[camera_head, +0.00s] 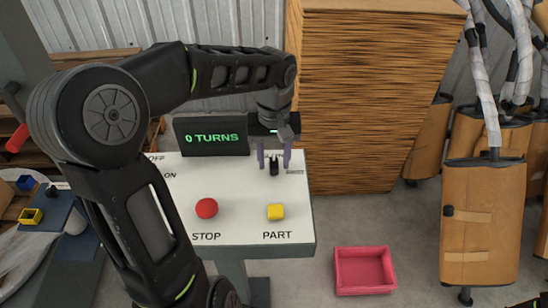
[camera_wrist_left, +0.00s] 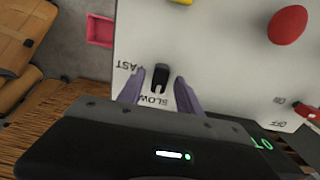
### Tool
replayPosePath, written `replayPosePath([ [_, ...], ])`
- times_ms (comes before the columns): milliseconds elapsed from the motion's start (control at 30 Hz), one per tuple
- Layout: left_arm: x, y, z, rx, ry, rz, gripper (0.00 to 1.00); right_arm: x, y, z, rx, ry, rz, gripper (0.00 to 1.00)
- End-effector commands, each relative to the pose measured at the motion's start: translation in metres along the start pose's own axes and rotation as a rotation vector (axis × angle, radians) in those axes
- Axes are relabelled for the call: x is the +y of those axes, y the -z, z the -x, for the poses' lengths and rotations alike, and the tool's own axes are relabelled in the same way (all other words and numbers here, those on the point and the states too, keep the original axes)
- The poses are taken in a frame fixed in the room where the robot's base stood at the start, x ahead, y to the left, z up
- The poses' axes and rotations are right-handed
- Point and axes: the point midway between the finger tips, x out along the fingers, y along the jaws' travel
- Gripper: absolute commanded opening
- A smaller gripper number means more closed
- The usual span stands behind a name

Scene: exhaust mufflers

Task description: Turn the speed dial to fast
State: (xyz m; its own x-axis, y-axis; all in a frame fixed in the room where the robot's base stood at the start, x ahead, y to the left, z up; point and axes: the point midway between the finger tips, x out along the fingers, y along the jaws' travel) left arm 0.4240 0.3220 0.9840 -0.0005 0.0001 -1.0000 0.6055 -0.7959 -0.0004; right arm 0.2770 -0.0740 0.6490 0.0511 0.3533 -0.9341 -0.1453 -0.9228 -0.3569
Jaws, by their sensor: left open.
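The speed dial is a small dark knob (camera_head: 274,168) on the white panel (camera_head: 240,228), near its back right. In the left wrist view the dial (camera_wrist_left: 158,72) stands near the SLOW label, and its light notch faces that label. The FAST label lies to the left there, partly covered by a finger. My left gripper (camera_head: 274,156) is open above the panel, its two purple fingers on either side of the dial. The left wrist view also shows the gripper (camera_wrist_left: 159,80) with gaps between the fingers and dial.
A display (camera_head: 211,136) reading 0 TURNS stands behind the panel. A red STOP button (camera_head: 206,208) and a yellow PART button (camera_head: 275,212) sit in front of the dial. A pink bin (camera_head: 363,271) is on the floor. Wrapped mufflers (camera_head: 482,215) hang at right.

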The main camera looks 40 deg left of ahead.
Motion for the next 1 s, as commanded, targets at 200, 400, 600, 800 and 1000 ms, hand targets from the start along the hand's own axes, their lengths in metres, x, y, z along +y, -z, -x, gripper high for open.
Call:
replayPosePath([
  [200,0.0002,-0.0001,-0.0031,0.001,-0.001,-0.001,0.42,0.0000,-0.0001,0.0001,0.000,0.000,0.000,0.36],
  [400,0.0002,-0.0001,-0.0029,0.000,-0.001,0.000,0.33,0.0000,-0.0001,0.0001,0.000,0.000,0.000,0.36],
  [600,0.0002,-0.0001,-0.0028,0.000,-0.001,0.000,0.16,0.0000,-0.0001,0.0001,0.000,0.000,0.000,0.36],
  [800,0.0003,-0.0001,-0.0027,0.000,-0.001,0.000,0.00,0.0000,-0.0002,0.0001,0.000,0.000,0.000,0.36],
  [1000,0.0003,-0.0001,-0.0026,0.000,-0.001,0.000,0.00,0.0000,-0.0001,0.0001,0.000,0.000,0.000,0.36],
])
